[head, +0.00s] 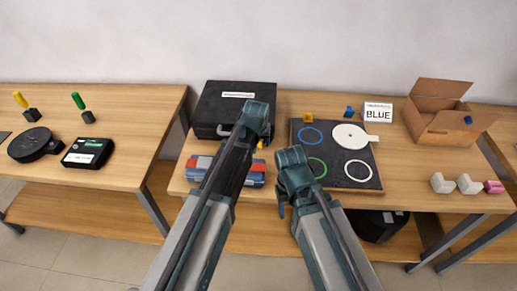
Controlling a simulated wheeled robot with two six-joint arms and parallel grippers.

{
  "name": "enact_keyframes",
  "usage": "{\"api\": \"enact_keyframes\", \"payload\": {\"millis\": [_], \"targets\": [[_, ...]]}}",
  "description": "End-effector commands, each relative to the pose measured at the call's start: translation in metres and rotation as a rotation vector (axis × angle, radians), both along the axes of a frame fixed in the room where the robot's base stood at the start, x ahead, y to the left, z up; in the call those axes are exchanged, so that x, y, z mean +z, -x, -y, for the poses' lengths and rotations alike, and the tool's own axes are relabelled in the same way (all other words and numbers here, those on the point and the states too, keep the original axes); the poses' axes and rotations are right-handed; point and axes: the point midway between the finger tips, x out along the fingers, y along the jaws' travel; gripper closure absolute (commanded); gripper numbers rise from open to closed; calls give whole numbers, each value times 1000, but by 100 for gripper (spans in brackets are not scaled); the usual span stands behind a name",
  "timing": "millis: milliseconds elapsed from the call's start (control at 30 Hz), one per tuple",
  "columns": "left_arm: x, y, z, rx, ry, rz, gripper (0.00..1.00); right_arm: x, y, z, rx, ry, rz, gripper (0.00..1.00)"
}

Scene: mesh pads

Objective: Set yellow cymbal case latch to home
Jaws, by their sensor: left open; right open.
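A yellow-handled lever (20,99) stands on a small black block on the left table, its handle leaning to the left. It may be the yellow latch; no marking on it is readable. A round flat black case (35,145) lies in front of it. A black hard case (218,106) with a white label sits on the middle table. A small yellow part shows at its front right, partly hidden by my arm. My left gripper (257,122) is open near this case's front right. My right gripper (290,165) is open over the dark mat's left edge. Both sets of fingertips are mostly hidden.
A green-handled lever (79,101) and a black box (88,153) share the left table. The dark mat (335,140) bears coloured rings and a white disc. A red and blue item (198,167), an open carton (437,110) and a BLUE sign (378,112) stand nearby. Gaps separate the tables.

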Motion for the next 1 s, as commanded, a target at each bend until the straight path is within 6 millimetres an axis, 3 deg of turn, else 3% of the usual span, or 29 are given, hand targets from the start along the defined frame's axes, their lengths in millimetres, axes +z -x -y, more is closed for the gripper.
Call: {"api": "enact_keyframes", "payload": {"millis": [333,700,1000], "targets": [[-5,-2,0,0,0,0,35,-5,0,0,0,0,0,42],[-5,-2,0,0,0,0,100,-5,0,0,0,0,0,42],[-3,-5,0,1,-1,-19,100,-1,0,0,0,0,0,42]]}}
